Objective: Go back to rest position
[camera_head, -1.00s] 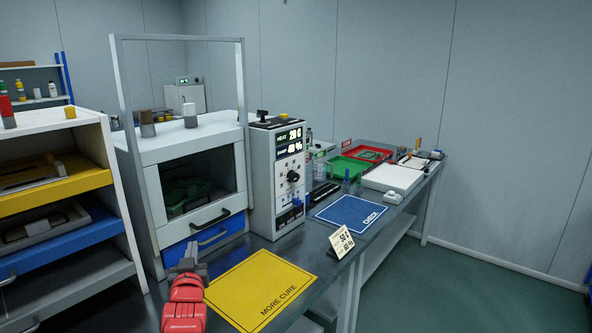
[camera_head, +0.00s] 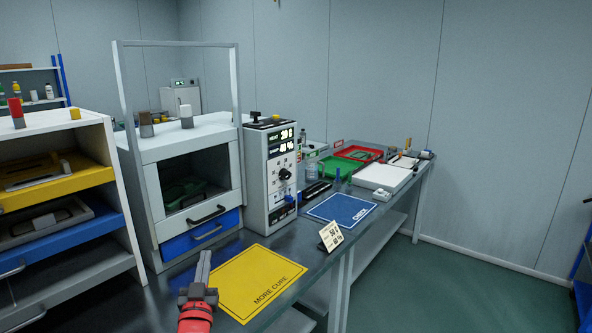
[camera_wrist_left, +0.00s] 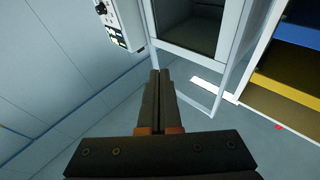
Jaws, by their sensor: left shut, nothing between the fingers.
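My left gripper (camera_head: 203,268) is in the head view at the bottom, over the left edge of the yellow MORE CURE mat (camera_head: 262,277). Its grey fingers point away from me and are together, with nothing between them. In the left wrist view the fingers (camera_wrist_left: 158,78) lie side by side, shut and empty. My right gripper is not in view.
The white oven cabinet (camera_head: 150,215) with a blue drawer (camera_head: 196,240) stands beyond the gripper. A control panel (camera_head: 262,190) is to its right. A shelf unit (camera_head: 125,170) is at left. A blue CHECK mat (camera_head: 342,209) and a small sign (camera_head: 331,235) lie farther right.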

